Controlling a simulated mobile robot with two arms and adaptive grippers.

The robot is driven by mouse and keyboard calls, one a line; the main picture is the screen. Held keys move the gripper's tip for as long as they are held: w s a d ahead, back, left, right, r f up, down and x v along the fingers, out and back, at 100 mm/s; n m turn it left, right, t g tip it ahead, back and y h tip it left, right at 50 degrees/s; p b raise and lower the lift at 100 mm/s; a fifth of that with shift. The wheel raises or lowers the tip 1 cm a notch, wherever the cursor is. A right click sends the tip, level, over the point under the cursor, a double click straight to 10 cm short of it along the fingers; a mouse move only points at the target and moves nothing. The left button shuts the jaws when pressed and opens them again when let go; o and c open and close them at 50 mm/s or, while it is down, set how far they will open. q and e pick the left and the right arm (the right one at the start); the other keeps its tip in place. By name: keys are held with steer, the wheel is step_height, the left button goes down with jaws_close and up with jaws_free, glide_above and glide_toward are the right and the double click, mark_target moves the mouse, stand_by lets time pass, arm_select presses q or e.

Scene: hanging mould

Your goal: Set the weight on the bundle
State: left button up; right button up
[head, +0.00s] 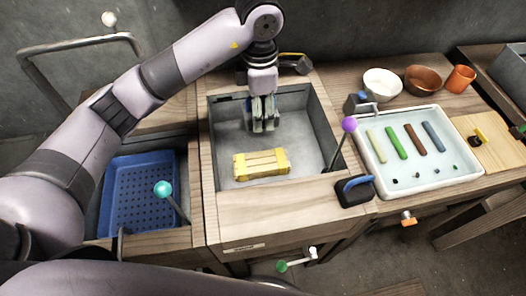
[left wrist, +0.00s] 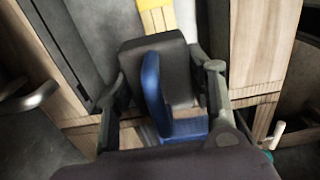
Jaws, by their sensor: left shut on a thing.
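The bundle (head: 262,164), pale slats tied with yellow bands, lies on the floor of the grey basin (head: 309,150). My left gripper (head: 263,125) points down above the basin, behind and higher than the bundle. In the left wrist view a dark grey block with a blue handle, the weight (left wrist: 172,62), sits between the fingers of the left gripper (left wrist: 163,95), one on each side. One end of the bundle (left wrist: 155,18) shows beyond it, apart from it. The fingers largely hide the weight in the head view. My right gripper is not in view.
A similar dark block with a blue handle (head: 355,190) stands on the basin's front right rim. A purple-knobbed lever (head: 348,125) rises by the right rim. A blue perforated tray (head: 120,200) is at left, a white tray (head: 455,165) with coloured bars at right.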

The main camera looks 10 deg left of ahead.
arm_select(q)
step_height(320, 180, down, 7)
steer(key=p, duration=0.1)
glide_above(261, 161)
step_height(261, 161, down, 6)
steer(key=shift+r, duration=0.1)
steer(key=shift+w+f+p, duration=0.1)
steer(key=shift+f+p, duration=0.2)
steer(key=shift+f, duration=2.1)
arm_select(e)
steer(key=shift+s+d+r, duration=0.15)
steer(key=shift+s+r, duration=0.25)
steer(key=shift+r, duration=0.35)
arm_select(q)
steer(key=shift+f, duration=0.2)
steer(key=o, duration=1.6)
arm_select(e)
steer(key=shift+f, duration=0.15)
arm_select(q)
steer(key=shift+o, duration=0.2)
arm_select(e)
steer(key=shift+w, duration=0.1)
